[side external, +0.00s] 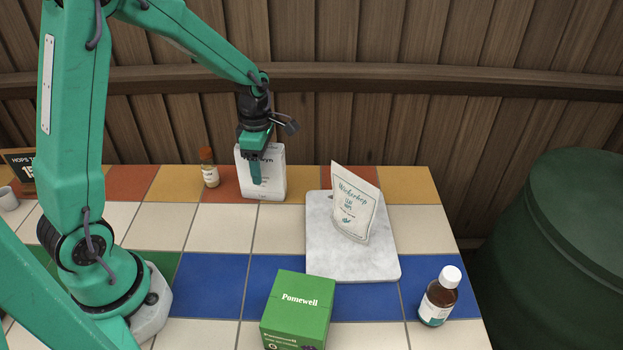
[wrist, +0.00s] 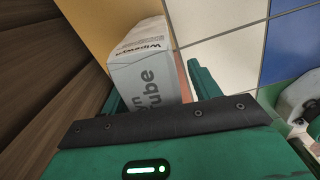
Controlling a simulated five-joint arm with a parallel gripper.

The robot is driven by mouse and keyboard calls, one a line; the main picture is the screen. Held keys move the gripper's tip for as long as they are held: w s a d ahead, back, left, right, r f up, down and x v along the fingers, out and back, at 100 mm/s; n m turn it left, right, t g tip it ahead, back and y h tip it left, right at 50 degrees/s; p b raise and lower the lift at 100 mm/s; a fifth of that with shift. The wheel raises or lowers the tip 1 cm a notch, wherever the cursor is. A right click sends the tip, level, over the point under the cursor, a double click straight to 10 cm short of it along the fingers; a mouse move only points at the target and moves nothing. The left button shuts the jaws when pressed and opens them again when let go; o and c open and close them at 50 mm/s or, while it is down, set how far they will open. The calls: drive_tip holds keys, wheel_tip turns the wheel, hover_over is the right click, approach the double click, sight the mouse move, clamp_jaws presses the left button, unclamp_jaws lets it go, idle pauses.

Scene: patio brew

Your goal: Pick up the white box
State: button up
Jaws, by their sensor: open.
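The white box (side external: 272,185) stands upright near the back edge of the tiled table, with dark lettering partly hidden by my gripper. My gripper (side external: 256,172) points down over it in the side external view, with a green finger in front of the box's face. In the wrist view the white box (wrist: 148,65) shows its grey and black lettering and reaches in between the jaws. My gripper (wrist: 155,90) is open there, with one green finger at the box's right. I cannot tell whether the fingers touch the box.
A small brown bottle (side external: 209,168) stands just left of the box. A marble board (side external: 330,262) with a white pouch (side external: 354,205) lies to the right. A green box (side external: 298,308) and a white-capped bottle (side external: 440,297) are at the front. A wooden wall (side external: 350,120) rises behind.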

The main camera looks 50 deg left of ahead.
idle(0.4)
drive_tip(key=c, duration=1.1)
drive_tip(key=shift+r, duration=0.1)
wheel_tip(320, 180, up, 4)
drive_tip(key=shift+d+r, duration=0.15)
drive_tip(key=s+d+r, duration=0.1)
drive_tip(key=d+r, duration=0.1)
drive_tip(key=d, duration=0.1)
drive_tip(key=s+d+r, duration=0.2)
drive_tip(key=d, duration=0.2)
drive_tip(key=s+d+r, duration=0.1)
drive_tip(key=d+r, duration=0.1)
drive_tip(key=d, duration=0.1)
drive_tip(key=shift+s+d+r, duration=0.15)
drive_tip(key=shift+d+r, duration=0.1)
drive_tip(key=shift+d, duration=0.05)
